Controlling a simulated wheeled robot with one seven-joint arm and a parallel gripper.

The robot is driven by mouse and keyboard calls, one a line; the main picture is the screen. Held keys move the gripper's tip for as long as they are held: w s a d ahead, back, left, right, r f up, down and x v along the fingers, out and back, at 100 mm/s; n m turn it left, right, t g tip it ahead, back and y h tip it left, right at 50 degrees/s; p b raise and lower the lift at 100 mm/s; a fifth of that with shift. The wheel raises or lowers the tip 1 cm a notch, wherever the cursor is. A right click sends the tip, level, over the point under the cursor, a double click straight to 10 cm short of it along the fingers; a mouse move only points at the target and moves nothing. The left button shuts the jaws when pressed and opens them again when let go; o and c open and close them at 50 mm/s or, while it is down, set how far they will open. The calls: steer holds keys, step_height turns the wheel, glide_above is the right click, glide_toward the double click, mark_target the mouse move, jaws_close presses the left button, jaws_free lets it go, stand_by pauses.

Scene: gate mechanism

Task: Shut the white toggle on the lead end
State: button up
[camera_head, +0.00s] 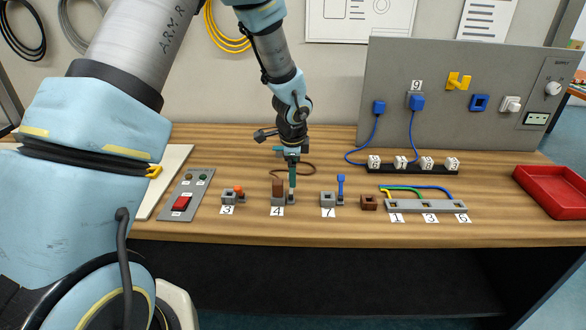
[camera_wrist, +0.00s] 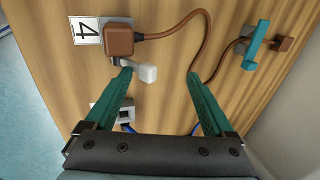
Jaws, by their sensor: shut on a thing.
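The brown lead end (camera_wrist: 124,40) sits beside the number 4 card (camera_wrist: 85,31), with a brown cable running from it. The white toggle (camera_wrist: 148,73) sticks out at its side and appears raised towards the camera. My gripper (camera_wrist: 160,74) is over it, with its teal fingers on either side of the toggle; contact at the right finger is hard to make out. In the head view my gripper (camera_head: 292,180) points down at the brown lead end (camera_head: 278,188), and its fingers partly hide the toggle (camera_head: 292,191).
Station 3 (camera_head: 229,197) with an orange knob is to the left, station 7 (camera_head: 328,199) with a blue lever to the right. A red tray (camera_head: 555,206) is at the far right.

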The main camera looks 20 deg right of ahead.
steer(key=shift+w+f, duration=0.15)
steer(key=shift+w, duration=0.15)
steer(key=shift+r, duration=0.2)
steer(key=b+v, duration=0.1)
steer(key=v, duration=1)
steer(key=shift+s, duration=0.25)
steer(key=shift+f, duration=0.2)
